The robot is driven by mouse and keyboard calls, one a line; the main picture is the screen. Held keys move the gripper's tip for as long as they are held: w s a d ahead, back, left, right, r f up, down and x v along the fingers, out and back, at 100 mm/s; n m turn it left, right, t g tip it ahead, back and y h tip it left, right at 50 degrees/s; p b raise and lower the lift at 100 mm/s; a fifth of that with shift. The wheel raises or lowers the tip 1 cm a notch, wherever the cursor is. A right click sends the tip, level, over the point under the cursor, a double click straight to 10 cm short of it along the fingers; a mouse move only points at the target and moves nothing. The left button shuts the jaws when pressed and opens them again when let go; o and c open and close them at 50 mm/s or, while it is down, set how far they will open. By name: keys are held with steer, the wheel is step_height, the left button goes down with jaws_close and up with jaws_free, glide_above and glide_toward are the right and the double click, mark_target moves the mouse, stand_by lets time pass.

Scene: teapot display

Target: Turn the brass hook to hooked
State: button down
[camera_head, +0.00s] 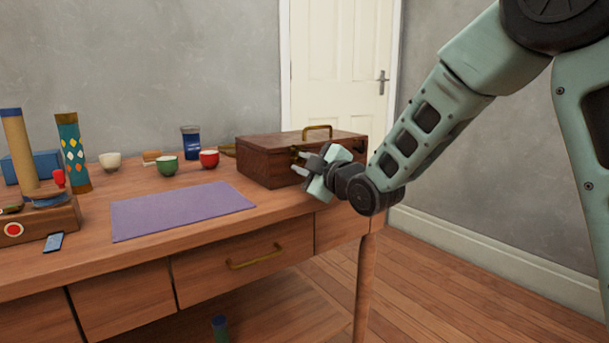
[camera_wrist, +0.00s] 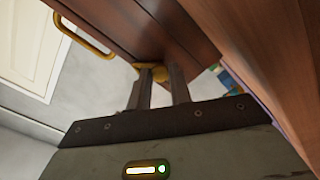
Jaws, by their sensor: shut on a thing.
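A dark wooden box (camera_head: 268,160) stands at the right end of the table, with its lid down and a brass handle (camera_head: 317,131) on top. The brass hook (camera_wrist: 158,71) is on the box's front face, seen between my fingertips in the wrist view. My gripper (camera_head: 299,162) is at the front of the box in the head view. In the wrist view my gripper (camera_wrist: 161,82) has its two fingers on either side of the hook, shut on it. The fingers hide part of the hook, and its exact angle is hard to tell.
The wooden table (camera_head: 120,210) bears a purple mat (camera_head: 183,209) left of the box. A patterned cylinder (camera_head: 72,155) stands at the left. A white door (camera_head: 336,70) is behind.

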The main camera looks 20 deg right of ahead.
steer(key=shift+n+b, duration=0.65)
steer(key=shift+n, duration=0.35)
steer(key=c, duration=1.3)
jaws_free()
steer(key=shift+s, duration=0.1)
steer(key=shift+b+v, duration=2.8)
steer(key=shift+v, duration=5.85)
